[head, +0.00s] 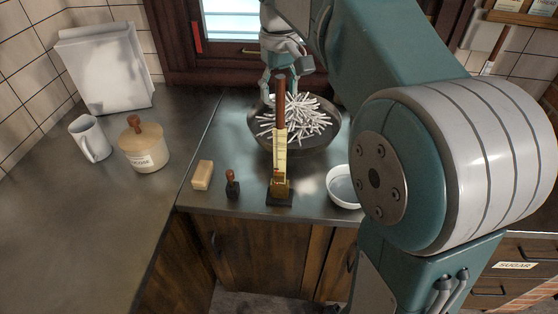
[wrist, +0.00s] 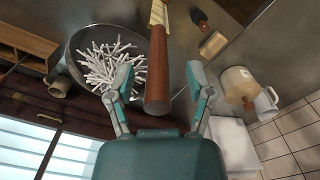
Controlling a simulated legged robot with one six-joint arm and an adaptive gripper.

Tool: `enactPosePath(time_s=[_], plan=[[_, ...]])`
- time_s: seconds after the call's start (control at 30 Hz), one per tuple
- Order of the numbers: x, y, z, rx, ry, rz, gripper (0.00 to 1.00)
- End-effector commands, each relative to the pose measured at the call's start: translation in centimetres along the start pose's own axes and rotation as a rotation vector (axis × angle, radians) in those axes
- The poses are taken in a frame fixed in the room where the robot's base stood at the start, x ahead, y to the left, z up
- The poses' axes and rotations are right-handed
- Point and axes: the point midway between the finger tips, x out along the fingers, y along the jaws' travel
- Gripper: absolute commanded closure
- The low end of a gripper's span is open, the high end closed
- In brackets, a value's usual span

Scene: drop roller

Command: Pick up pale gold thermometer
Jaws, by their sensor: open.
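The pale gold thermometer (head: 280,152) stands upright near the counter's front edge, with a brown wooden handle on top and a dark base below. In the wrist view its handle (wrist: 158,65) runs between my two fingers, and part of its gold body (wrist: 159,12) shows at the top edge. My gripper (wrist: 161,80) is open, one finger on each side of the handle, with a visible gap to both. In the head view my gripper (head: 285,88) is around or just behind the handle's top; exact depth is unclear.
A dark pan (head: 325,142) of pale sticks stands right behind the thermometer. A white bowl (head: 343,187) is to its right; a small dark stamp-like object (head: 232,184) and a tan block (head: 202,175) are to its left. A lidded jar (head: 143,148) and mug (head: 90,138) stand farther left.

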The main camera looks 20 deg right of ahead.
Motion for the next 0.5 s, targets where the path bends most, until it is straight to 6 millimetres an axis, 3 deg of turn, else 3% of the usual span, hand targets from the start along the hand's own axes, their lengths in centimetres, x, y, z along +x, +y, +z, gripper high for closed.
enactPosePath(time_s=[0.13, 0.2, 0.3, 0.5], plan=[[-0.04, 0.00, -0.01, 0.000, 0.001, 0.000, 0.32], [-0.05, 0.01, -0.01, 0.000, 0.001, 0.000, 0.63], [-0.05, 0.01, -0.01, 0.000, 0.001, 0.000, 1.00], [-0.04, 0.01, -0.01, 0.000, 0.000, 0.000, 1.00]])
